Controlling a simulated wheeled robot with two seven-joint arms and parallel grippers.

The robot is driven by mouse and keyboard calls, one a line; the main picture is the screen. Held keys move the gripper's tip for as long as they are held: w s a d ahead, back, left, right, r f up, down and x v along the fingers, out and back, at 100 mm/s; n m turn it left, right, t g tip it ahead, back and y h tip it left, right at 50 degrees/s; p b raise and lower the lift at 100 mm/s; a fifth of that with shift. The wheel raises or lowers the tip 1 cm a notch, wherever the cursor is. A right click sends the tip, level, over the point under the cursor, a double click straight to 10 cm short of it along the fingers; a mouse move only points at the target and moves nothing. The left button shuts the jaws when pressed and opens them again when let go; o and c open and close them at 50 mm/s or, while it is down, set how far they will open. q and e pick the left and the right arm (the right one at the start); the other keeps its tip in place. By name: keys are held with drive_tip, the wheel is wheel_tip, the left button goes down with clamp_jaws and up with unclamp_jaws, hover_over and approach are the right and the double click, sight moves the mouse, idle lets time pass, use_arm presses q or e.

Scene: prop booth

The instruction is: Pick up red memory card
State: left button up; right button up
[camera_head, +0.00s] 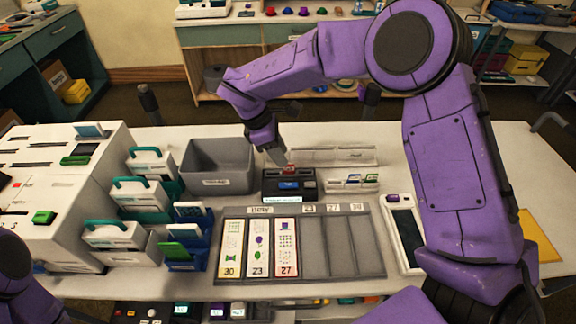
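A small red piece, apparently the red memory card (290,169), stands at the top of a dark card reader (275,184) with a lit blue display, at the middle of the table. My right gripper (281,160) points down just behind and left of the red card. Its fingers are small and partly overlapped, so I cannot tell their opening or whether they touch the card. Only a purple part of my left arm shows at the lower left; its gripper is out of the picture.
A grey empty bin (217,158) stands left of the reader. A white card rack (352,183) is to its right. A grey tray (330,262) with several picture strips lies in front. White boxes with teal handles and blue holders (188,252) crowd the left.

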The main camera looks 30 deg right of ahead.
sight(289, 166)
drive_tip(key=shift+s+d+f+p, duration=0.2)
drive_tip(key=shift+d+f+p, duration=0.1)
drive_tip(key=f, duration=0.1)
drive_tip(key=w+d+f+p, duration=0.1)
drive_tip(key=f, duration=0.1)
drive_tip(key=f+p, duration=0.1)
drive_tip(key=shift+w+d+f, duration=0.15)
drive_tip(key=shift+d+f, duration=0.1)
drive_tip(key=shift+f, duration=0.15)
drive_tip(key=shift+d+f, duration=0.15)
drive_tip(key=shift+f, duration=0.1)
drive_tip(key=shift+s+r, duration=0.1)
drive_tip(key=shift+s, duration=0.3)
drive_tip(key=c, duration=0.4)
drive_tip(key=shift+w, duration=0.15)
clamp_jaws()
